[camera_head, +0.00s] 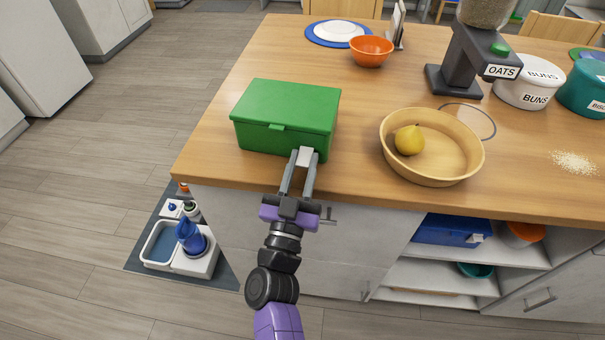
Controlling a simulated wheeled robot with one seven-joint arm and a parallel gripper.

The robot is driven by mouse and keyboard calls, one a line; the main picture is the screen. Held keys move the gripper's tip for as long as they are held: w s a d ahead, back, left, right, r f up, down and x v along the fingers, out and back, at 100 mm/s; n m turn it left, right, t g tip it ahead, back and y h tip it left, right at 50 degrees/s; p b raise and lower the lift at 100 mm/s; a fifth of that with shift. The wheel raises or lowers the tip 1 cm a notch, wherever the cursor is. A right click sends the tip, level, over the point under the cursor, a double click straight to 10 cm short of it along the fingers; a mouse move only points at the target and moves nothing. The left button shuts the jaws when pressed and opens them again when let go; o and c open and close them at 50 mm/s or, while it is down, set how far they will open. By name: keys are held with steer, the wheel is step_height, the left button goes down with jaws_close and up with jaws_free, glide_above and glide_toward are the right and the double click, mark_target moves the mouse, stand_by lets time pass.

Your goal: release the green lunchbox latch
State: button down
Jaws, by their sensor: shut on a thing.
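The green lunchbox (285,103) stands on the wooden counter near its front left corner, with its lid down. A small green tab (277,127) sticks out at the middle of the lid's front edge. A light grey latch piece (305,155) shows at the right part of the box's front. My gripper (301,160) reaches up to the front of the box from below, and its fingers are shut on this grey latch. The fingers partly hide the box's lower front, so I cannot tell whether the latch is still hooked.
A round tan tray (461,166) with a yellow pear (409,140) stands to the right. An orange bowl (372,50) and an oats dispenser (466,62) stand farther back. The counter's front edge (360,198) runs just below the box. Wood between box and tray is clear.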

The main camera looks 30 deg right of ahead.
steer(key=shift+t+b, duration=0.3)
steer(key=shift+b, duration=0.05)
steer(key=c, duration=1.1)
jaws_free()
steer(key=shift+a+f, duration=0.1)
steer(key=shift+f, duration=0.05)
steer(key=shift+b+v, duration=0.6)
steer(key=shift+v, duration=3.2)
